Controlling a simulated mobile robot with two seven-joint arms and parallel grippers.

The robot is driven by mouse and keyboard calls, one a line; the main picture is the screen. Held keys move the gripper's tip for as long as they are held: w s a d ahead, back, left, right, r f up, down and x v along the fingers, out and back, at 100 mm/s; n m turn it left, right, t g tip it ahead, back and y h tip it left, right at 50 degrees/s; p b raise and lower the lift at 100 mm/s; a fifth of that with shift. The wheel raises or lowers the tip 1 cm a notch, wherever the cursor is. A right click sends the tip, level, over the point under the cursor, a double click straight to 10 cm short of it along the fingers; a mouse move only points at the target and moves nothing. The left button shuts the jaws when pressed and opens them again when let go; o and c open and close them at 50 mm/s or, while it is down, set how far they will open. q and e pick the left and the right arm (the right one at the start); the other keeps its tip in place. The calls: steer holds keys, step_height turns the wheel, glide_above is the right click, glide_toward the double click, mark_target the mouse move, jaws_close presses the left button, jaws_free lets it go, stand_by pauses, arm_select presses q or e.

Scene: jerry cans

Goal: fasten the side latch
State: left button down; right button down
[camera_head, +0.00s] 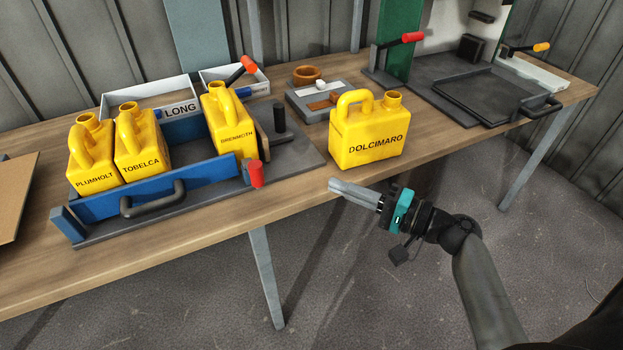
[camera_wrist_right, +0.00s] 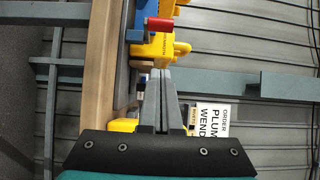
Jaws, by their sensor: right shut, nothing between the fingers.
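A blue-walled rack (camera_head: 205,176) on a dark base holds several yellow jerry cans. Its low front wall carries a dark bar handle (camera_head: 152,198). A red latch handle (camera_head: 256,173) stands upright at the rack's front right corner; the right wrist view shows it (camera_wrist_right: 158,24) beyond the fingertips. Another red-tipped lever (camera_head: 249,65) slants up behind the Brenmoth can (camera_head: 230,122). Which one is the side latch I cannot tell. My right gripper (camera_head: 334,185) is shut and empty, at the table's front edge, right of the red handle and apart from it. My left gripper is out of view.
The Dolcimaro can (camera_head: 369,137) stands on the table just behind my right gripper. A black post (camera_head: 279,118) rises right of the rack. A dark tray (camera_head: 490,95) with another red-handled lever (camera_head: 411,38) lies further right. Table in front of the Dolcimaro can is bare.

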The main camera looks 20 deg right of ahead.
mark_target(251, 163)
steer(key=s+a+x, duration=0.1)
steer(key=a+x, duration=0.1)
steer(key=x, duration=1)
steer(key=shift+s, duration=0.35)
steer(key=shift+a, duration=0.2)
steer(key=shift+s+a+m+t+h+p, duration=0.15)
steer(key=shift+a+m+t+h+p, duration=0.15)
steer(key=shift+m+h, duration=0.15)
